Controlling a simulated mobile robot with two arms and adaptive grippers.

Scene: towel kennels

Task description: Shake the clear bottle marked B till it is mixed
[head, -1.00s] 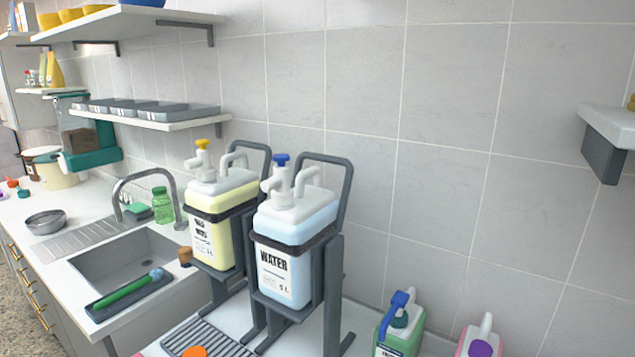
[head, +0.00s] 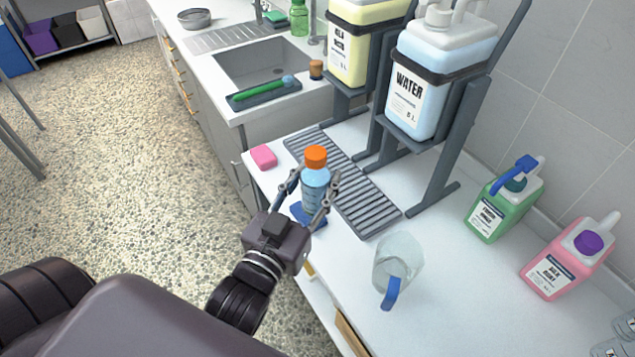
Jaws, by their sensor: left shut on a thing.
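A clear bottle (head: 315,186) with blue liquid and an orange cap stands upright between the fingers of my left gripper (head: 318,196). The gripper is shut on it, near the counter's front edge. The bottle has a pale label, but I cannot read its mark. A blue pad (head: 306,217) lies below and beside the bottle; I cannot tell whether the bottle touches it. My right gripper is not in view.
A grey slatted drain grate (head: 365,203) lies behind the bottle. A clear jug with a blue handle (head: 397,265) stands to the right. A pink sponge (head: 263,157) lies left. The water canister (head: 418,95), green jug (head: 490,215) and pink jug (head: 560,265) stand farther back.

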